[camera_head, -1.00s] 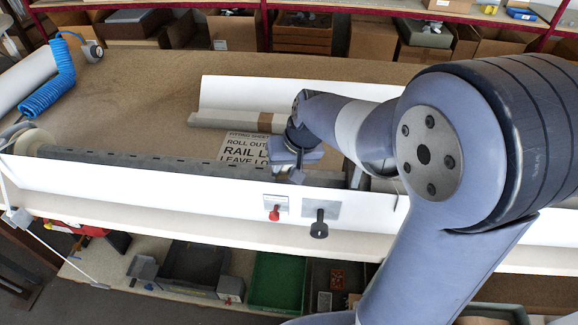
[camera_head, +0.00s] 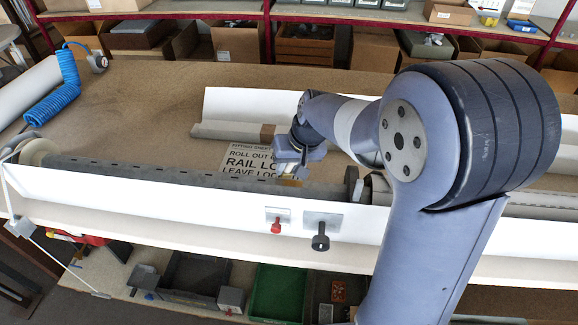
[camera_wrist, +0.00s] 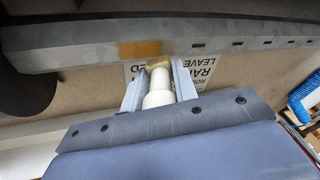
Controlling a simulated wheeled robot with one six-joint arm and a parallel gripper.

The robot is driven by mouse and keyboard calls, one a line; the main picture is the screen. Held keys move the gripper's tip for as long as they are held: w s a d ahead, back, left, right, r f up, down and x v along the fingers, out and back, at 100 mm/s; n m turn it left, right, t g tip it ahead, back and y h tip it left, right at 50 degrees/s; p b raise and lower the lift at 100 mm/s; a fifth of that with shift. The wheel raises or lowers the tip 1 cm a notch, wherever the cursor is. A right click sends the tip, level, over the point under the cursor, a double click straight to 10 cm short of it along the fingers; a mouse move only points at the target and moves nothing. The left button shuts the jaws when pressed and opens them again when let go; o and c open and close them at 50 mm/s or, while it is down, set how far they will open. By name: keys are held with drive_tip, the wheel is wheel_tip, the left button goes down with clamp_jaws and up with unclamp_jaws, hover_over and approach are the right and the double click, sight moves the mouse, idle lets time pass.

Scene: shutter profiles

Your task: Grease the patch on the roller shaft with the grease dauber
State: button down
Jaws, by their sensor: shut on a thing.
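The roller shaft (camera_head: 165,173) is a long grey bar lying along the bench, with a row of dark slots. It crosses the top of the wrist view (camera_wrist: 225,42). A yellow-brown patch (camera_wrist: 140,49) marks its side; a tan spot (camera_head: 290,182) shows below my gripper in the head view. My gripper (camera_wrist: 157,76) is shut on the grease dauber (camera_wrist: 158,97), a white stepped cylinder with a tan tip. In the wrist view the tip appears close to the patch's lower right edge. I cannot tell whether they touch. In the head view, my gripper (camera_head: 292,160) is above the shaft.
A printed sheet (camera_head: 246,160) lies behind the shaft. A white panel (camera_head: 150,198) runs along its front, with a red knob (camera_head: 276,226) and black knob (camera_head: 320,242). A blue coiled hose (camera_head: 55,92) lies at left. The rear bench (camera_head: 150,85) has free room.

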drive_tip(key=shift+r+p, duration=1.75)
drive_tip(key=shift+r, duration=1)
drive_tip(key=shift+r+p, duration=1.15)
drive_tip(key=shift+r, duration=0.4)
drive_tip(key=shift+f, duration=0.15)
